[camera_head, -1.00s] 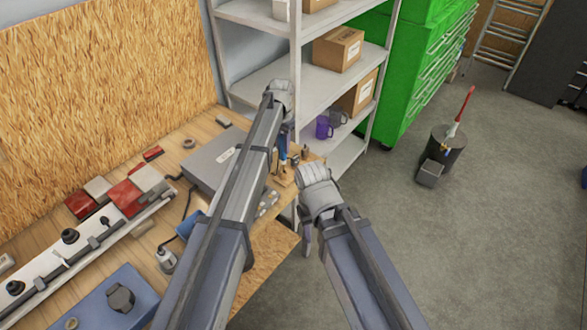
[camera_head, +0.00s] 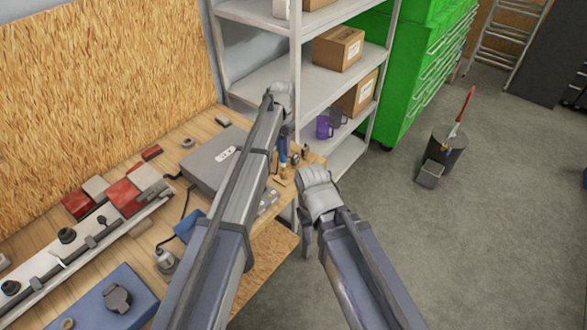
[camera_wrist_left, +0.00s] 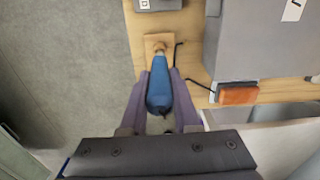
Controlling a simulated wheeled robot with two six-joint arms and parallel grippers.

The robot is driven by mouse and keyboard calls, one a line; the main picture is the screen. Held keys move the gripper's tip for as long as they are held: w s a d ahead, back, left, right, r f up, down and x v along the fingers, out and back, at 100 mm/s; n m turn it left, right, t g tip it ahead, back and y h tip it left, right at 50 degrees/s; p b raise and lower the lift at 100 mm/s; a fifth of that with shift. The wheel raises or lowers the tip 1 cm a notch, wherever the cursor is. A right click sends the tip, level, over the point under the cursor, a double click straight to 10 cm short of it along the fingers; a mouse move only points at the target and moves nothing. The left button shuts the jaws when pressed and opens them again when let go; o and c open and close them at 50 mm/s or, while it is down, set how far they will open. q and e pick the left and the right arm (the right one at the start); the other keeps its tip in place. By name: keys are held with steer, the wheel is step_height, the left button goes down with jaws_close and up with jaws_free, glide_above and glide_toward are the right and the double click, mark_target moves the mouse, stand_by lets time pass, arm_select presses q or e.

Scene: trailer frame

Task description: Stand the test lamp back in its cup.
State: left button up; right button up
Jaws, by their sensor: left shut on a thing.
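The test lamp, with a blue handle (camera_wrist_left: 160,92), sits between the two fingers of my left gripper (camera_wrist_left: 160,105) in the left wrist view. The gripper is shut on it. The lamp's far end meets or overlaps a small tan wooden piece (camera_wrist_left: 158,43), perhaps its cup; contact is unclear. In the head view the blue handle (camera_head: 283,149) shows below my left gripper (camera_head: 285,135), beside the bench's right end, partly hidden by my left arm. My right gripper (camera_head: 307,238) hangs off the bench's right edge; its fingers are mostly hidden.
A grey case (camera_head: 213,160) lies on the wooden bench (camera_head: 205,128), left of my left arm. Small items (camera_head: 305,151) stand near the lamp at the bench end. A shelf unit (camera_head: 262,80) with boxes and purple mugs (camera_head: 324,127) stands behind. Open floor lies right.

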arm_select(q)
steer(key=shift+f, duration=0.25)
steer(key=shift+f+b, duration=0.5)
steer(key=shift+b, duration=0.15)
steer(key=shift+f+b, duration=0.65)
steer(key=shift+f, duration=0.05)
stand_by(0.6)
steer(key=o, duration=1.3)
steer(key=shift+r, duration=0.1)
step_height(320, 180, up, 7)
steer(key=p, duration=0.7)
